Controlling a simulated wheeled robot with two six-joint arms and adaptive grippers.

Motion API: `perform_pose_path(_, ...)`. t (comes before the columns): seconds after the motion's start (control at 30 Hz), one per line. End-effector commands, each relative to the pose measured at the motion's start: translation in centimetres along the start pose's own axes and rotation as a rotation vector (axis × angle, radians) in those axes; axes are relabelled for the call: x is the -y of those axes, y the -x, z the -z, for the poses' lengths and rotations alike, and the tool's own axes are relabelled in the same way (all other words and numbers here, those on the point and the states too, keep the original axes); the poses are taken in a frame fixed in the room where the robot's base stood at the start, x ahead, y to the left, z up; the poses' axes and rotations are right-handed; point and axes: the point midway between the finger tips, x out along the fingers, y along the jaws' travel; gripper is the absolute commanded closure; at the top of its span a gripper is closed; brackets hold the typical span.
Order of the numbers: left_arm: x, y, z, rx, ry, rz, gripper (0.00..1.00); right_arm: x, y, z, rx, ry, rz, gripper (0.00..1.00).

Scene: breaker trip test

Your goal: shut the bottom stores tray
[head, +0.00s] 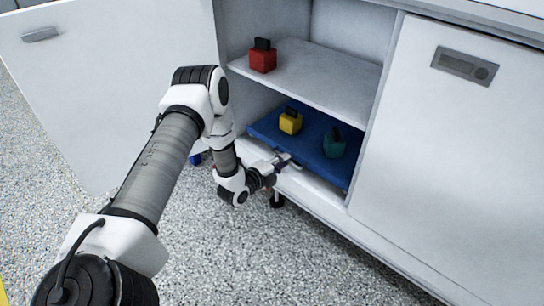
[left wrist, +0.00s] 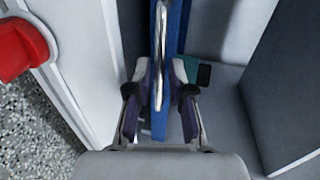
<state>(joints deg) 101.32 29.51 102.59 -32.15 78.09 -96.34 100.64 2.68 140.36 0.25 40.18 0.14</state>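The bottom stores tray (head: 262,133) is a blue, flat tray standing partly out of the bottom of the open cabinet. It carries a yellow block (head: 290,123) and a teal block (head: 333,146), each with a dark top. My left gripper (head: 283,161) is at the tray's front edge. In the left wrist view its two fingers (left wrist: 160,82) stand on either side of a pale metal handle (left wrist: 159,50) on the blue tray (left wrist: 184,22), with small gaps visible. The teal block (left wrist: 188,68) shows partly behind the right finger. My right gripper is in neither view.
A red block (head: 263,60) stands on the shelf (head: 318,76) above. The left cabinet door (head: 100,75) is swung open; the right door (head: 455,150) is shut. A red object (left wrist: 22,48) shows at the left wrist view's edge. The speckled floor (head: 255,265) in front is clear.

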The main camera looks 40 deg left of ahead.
Motion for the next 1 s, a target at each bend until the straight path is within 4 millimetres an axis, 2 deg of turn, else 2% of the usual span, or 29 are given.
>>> perform_pose_path(0.2,-0.1,5.7,-0.2,0.006,0.007,-0.002,0.79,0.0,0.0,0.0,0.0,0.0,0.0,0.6)
perform_pose_path(0.4,0.0,9.3,-0.1,0.003,0.005,0.0,0.79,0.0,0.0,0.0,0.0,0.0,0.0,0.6)
perform_pose_path(0.53,0.0,10.0,0.0,0.001,0.002,0.001,0.79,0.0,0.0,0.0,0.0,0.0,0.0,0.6)
perform_pose_path(1.0,0.0,10.0,0.0,0.001,0.001,0.001,0.79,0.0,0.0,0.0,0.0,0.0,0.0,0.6)
